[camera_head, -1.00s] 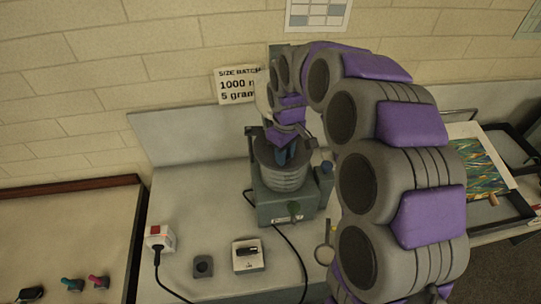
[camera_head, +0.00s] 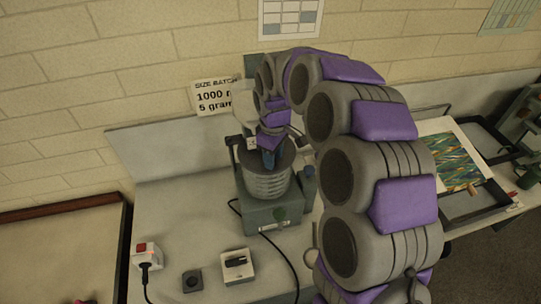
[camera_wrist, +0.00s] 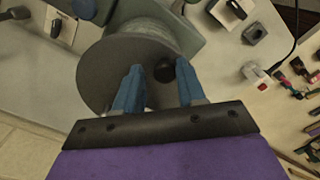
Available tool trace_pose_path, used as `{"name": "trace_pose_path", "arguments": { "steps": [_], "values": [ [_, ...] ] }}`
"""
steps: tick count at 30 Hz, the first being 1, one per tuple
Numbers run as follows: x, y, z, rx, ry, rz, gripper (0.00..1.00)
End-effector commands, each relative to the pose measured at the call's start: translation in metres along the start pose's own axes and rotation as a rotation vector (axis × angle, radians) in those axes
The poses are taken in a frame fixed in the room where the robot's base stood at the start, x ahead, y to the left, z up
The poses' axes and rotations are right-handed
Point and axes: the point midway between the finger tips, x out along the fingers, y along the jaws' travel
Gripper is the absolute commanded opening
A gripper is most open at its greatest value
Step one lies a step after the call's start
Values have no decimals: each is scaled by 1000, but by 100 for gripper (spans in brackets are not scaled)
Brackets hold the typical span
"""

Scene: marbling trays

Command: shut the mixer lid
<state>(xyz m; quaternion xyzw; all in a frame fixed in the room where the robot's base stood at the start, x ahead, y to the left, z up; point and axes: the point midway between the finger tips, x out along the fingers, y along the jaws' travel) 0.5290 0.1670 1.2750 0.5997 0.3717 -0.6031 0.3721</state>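The mixer (camera_head: 268,185) is a ribbed grey pot on a grey-green base with a green knob. Its lid (camera_wrist: 100,75) is a grey disc with a small black knob (camera_wrist: 165,72). In the head view the disc lies about level across the pot's top; whether it is fully seated cannot be told. My gripper (camera_head: 268,158) points down at the lid from above. In the wrist view my gripper (camera_wrist: 160,67) has its blue fingers apart, with the black knob between them, nearer the right finger. Whether the fingers touch the lid is unclear.
A white socket box with a red switch (camera_head: 147,254), a small dark block (camera_head: 191,281) and a white switch box (camera_head: 238,265) stand on the bench in front. A black cable runs past them. A tray with a marbled sheet (camera_head: 452,160) lies at right. A wall is close behind.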

Motion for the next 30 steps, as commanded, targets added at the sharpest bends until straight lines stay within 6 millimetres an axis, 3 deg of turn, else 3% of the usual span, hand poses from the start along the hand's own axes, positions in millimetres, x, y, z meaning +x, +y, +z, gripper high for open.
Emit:
{"name": "trace_pose_path", "arguments": {
  "steps": [4, 14, 17, 30],
  "values": [
    [-1, -2, -1, 0, 1, 2, 52],
    [-7, -4, -4, 0, 0, 3, 52],
    [-20, -3, -4, 0, 2, 5, 52],
    [-112, 0, -2, 1, 6, 6, 52]
  ]
}}
